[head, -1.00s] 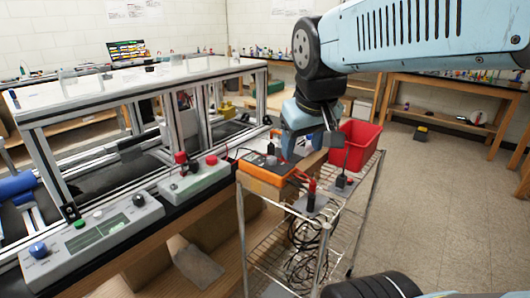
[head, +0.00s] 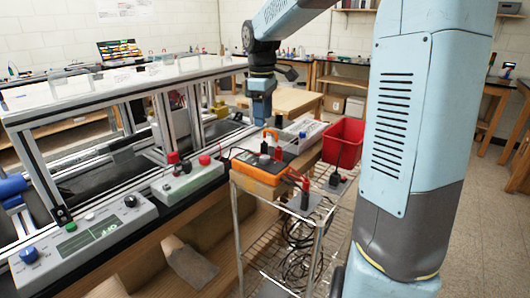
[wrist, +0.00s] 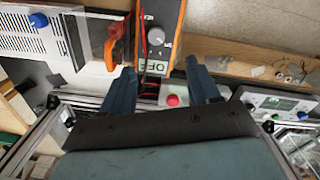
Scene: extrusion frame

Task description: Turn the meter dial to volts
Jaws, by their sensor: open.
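In the head view my gripper (head: 262,110) points down above and behind the meter, apart from the dial. Its fingertips are too small to make out there.
A grey-green box with a red button (head: 190,178) and a panel with a screen (head: 88,235) stand left of the meter. An aluminium frame (head: 130,108) rises behind them. A wire cart (head: 240,215) with probes and a red bin (head: 343,142) are to the right.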

